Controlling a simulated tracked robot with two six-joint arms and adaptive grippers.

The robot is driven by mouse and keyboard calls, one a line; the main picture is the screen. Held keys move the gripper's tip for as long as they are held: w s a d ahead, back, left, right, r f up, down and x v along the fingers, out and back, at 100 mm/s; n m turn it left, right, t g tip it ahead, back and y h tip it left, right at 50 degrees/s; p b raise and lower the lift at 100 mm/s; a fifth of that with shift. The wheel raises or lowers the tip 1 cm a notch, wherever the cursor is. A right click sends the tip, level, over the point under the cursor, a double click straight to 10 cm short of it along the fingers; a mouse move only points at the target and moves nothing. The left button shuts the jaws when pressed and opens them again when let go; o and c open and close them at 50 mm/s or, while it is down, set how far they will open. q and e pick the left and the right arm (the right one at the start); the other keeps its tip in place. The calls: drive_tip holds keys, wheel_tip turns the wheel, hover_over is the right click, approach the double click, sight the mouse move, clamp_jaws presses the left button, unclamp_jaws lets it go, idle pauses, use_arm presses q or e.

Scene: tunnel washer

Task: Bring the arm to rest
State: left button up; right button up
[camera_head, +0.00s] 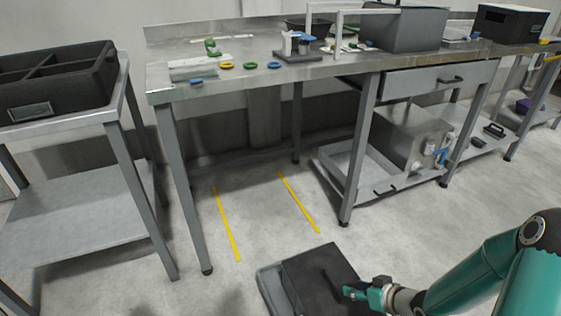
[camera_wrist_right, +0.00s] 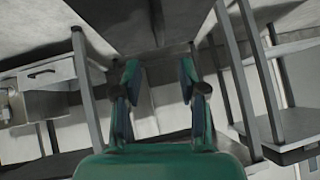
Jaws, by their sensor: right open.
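My right arm (camera_head: 480,275) is green and comes in from the lower right in the head view. My right gripper (camera_head: 352,292) is at its end, low over a dark flat-topped block near the bottom edge. In the right wrist view the two fingers (camera_wrist_right: 160,82) stand apart with nothing between them, so the gripper is open and empty. My left gripper does not show in either view.
A steel workbench (camera_head: 240,88) with small coloured parts and boxes stands ahead. A grey side table (camera_head: 70,122) on the left carries a black divided bin (camera_head: 55,85). The floor between them, with yellow lines (camera_head: 228,225), is clear.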

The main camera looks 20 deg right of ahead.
drive_tip(key=a+f+n+g+y, duration=0.1)
drive_tip(key=a+f+g+y, duration=0.1)
drive_tip(key=a, duration=0.7)
drive_tip(key=a+f+n+g+y, duration=0.1)
drive_tip(key=a+f, duration=0.2)
drive_tip(key=a, duration=0.5)
drive_tip(key=s+a+f+m+g+h, duration=0.1)
drive_tip(key=s+a+f+m+g, duration=0.15)
drive_tip(key=s, duration=0.35)
drive_tip(key=s+a+f+m+g+h, duration=0.1)
drive_tip(key=s+a+f+m+g, duration=0.1)
drive_tip(key=s+f+g, duration=0.3)
wheel_tip(320, 180, up, 37)
drive_tip(key=s+t+p, duration=0.1)
drive_tip(key=t+p, duration=0.1)
drive_tip(key=p, duration=3.4)
drive_tip(key=shift+s, duration=0.1)
